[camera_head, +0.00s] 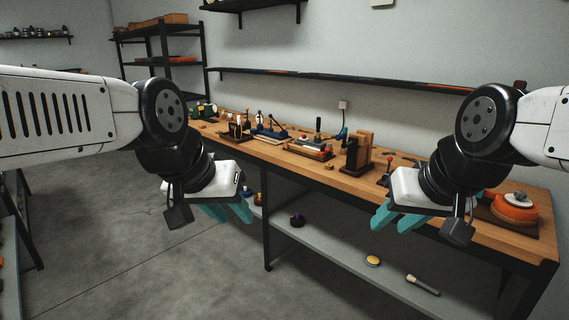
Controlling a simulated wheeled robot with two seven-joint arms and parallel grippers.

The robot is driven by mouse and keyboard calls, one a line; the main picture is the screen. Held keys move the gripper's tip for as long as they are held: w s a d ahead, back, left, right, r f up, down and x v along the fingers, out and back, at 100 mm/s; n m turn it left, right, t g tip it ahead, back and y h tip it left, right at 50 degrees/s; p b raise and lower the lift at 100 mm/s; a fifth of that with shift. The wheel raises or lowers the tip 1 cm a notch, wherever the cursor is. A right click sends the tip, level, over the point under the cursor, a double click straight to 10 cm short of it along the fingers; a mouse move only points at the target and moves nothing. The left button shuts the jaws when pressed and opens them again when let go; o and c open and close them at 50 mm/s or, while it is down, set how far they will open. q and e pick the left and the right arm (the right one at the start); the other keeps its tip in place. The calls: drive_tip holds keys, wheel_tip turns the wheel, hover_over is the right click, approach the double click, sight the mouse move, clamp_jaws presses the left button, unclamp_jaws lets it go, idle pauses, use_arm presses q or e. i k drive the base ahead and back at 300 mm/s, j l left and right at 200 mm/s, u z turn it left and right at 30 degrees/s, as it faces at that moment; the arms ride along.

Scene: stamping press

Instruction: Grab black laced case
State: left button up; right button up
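I cannot clearly pick out a black laced case in the head view. My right gripper (398,219) hangs in front of the bench's right part, also with teal fingers apart and empty. It and its arm hide part of the bench top.
The wooden workbench (460,229) holds several small tools and an orange round item (514,208) at the right. Its grey lower shelf (330,248) carries a yellow-topped tin (373,261) and a tube-like item (423,285). A black rack (165,45) stands behind.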

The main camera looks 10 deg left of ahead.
sight(232, 126)
drive_tip(key=i+j+u, duration=0.15)
drive_tip(key=i+u, duration=0.55)
drive_tip(key=i+l+u, duration=0.1)
drive_tip(key=i+u, duration=0.3)
drive_tip(key=i+j+z, duration=0.25)
drive_tip(key=i+z, duration=0.15)
drive_tip(key=i, duration=0.35)
drive_tip(key=i+j+z, duration=0.35)
drive_tip(key=i, duration=0.35)
drive_tip(key=i+j+z, duration=0.4)
drive_tip(key=i+j, duration=0.25)
drive_tip(key=j, duration=0.1)
